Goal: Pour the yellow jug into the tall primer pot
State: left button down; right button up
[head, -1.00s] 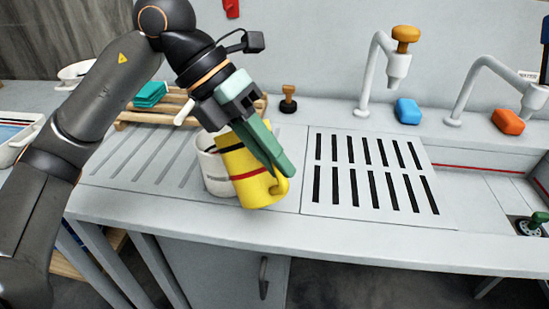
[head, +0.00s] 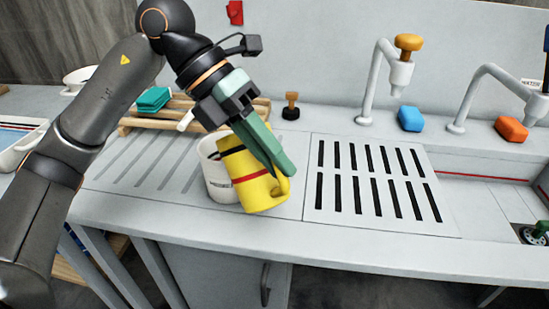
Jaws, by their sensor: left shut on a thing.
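The yellow jug (head: 262,195) with a red band and a dark band is tilted in my left gripper (head: 277,168). The green fingers are shut on it near its handle at the right. A white pot (head: 217,178) with a small dark label stands on the ribbed drainboard just behind and left of the jug. The jug hides part of the pot, including part of its rim. I cannot tell whether the jug touches the pot or whether anything is flowing. My right gripper is not in view.
A slotted drain panel (head: 347,221) lies right of the jug. White taps (head: 370,85), a blue block (head: 409,118) and an orange block (head: 511,129) stand behind it. A wooden rack (head: 178,107) with teal pieces (head: 153,99) and a brown stamp (head: 291,106) stand behind the pot.

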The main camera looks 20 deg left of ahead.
pick_arm(q)
jog(key=shift+w+a+r+n+g+h, duration=0.1)
jog(key=shift+w+a+r+g+h, duration=0.1)
jog(key=shift+a+r+h, duration=0.3)
jog(key=shift+w+a+r+n+g+h, duration=0.1)
jog(key=shift+w+r+g+h, duration=0.15)
jog(key=shift+r, duration=0.4)
jog(key=shift+w+a+r+n+g+h, duration=0.15)
jog(key=shift+a+r+h, duration=0.1)
jog(key=shift+r+h, duration=0.3)
dwell(1.7)
jog(key=shift+w+a+r+g+h, duration=0.15)
jog(key=shift+a+r+h, duration=0.15)
jog(key=shift+r, duration=0.15)
jog(key=shift+w+a+r+g+h, duration=0.1)
jog(key=shift+a+r+g+h, duration=0.1)
jog(key=shift+r+h, duration=0.15)
dwell(1.0)
dwell(0.5)
